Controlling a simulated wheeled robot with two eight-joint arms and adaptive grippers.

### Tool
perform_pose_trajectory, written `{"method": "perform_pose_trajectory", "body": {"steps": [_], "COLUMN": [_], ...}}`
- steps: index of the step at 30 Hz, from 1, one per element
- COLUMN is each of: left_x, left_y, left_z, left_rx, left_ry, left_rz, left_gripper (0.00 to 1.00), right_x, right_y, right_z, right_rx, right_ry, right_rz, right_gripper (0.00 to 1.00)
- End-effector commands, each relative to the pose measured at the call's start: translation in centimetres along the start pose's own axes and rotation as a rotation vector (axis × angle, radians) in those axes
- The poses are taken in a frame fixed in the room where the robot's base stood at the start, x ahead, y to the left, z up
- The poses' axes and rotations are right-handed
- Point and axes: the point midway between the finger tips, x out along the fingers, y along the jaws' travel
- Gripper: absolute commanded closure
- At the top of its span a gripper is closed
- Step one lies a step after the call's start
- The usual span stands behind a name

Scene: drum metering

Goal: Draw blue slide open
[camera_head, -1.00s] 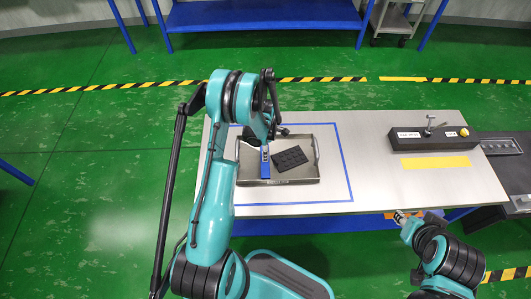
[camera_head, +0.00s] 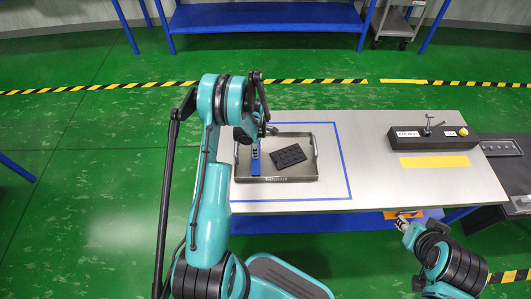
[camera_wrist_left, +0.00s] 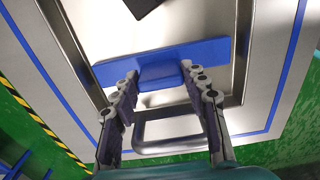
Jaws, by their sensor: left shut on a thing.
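The blue slide (camera_head: 255,163) is a narrow blue bar at the left side of a metal tray (camera_head: 300,179), beside a dark grid plate (camera_head: 288,158). In the left wrist view, the blue slide (camera_wrist_left: 205,52) lies across the tray, with a raised blue block at its middle. My left gripper (camera_wrist_left: 160,77) is shut on this block, one finger on each side. In the head view, my left gripper (camera_head: 257,137) is at the far end of the slide, partly hidden by its arm. My right gripper (camera_head: 402,222) is below the table's front edge; its jaws are too small to read.
The tray stands inside a blue tape outline on the table (camera_head: 380,180). A black control box (camera_head: 432,137) with a lever and yellow button stands at right, behind a yellow strip (camera_head: 434,162). The table between tray and box is clear.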

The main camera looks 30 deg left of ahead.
Motion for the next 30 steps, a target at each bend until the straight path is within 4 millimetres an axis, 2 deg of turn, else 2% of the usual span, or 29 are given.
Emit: {"method": "perform_pose_trajectory", "body": {"steps": [1,4,14,15,17,26,30], "left_x": [0.1,0.0,-0.1,-0.1,-0.1,-0.1,-1.2], "left_y": [0.1,0.0,0.0,0.0,0.0,-0.1,-0.1], "left_z": [-1.1,-2.3,-2.7,-2.7,-2.6,-2.6,-2.6], "left_rx": [-0.001,0.000,0.003,0.003,0.003,0.004,0.004], "left_ry": [0.000,0.000,0.001,0.001,0.001,0.000,0.000], "left_rz": [-0.001,-0.001,0.000,0.000,-0.001,-0.001,-0.001], "left_gripper": [1.00,1.00,1.00,0.48,0.34,0.34,0.34], "right_x": [0.3,0.4,0.3,0.3,0.3,0.3,0.3], "right_y": [0.0,0.0,0.0,0.0,0.0,0.0,0.0], "right_z": [0.2,0.3,0.2,0.2,0.2,0.2,0.2], "right_rx": [0.000,0.000,0.000,0.000,0.000,0.000,0.000], "right_ry": [0.000,0.000,0.000,0.000,0.000,0.000,0.000], "right_rz": [0.000,0.000,0.000,0.000,0.000,0.000,0.000], "right_gripper": [0.67,0.67,0.67,0.67,0.67,0.67,0.67]}}
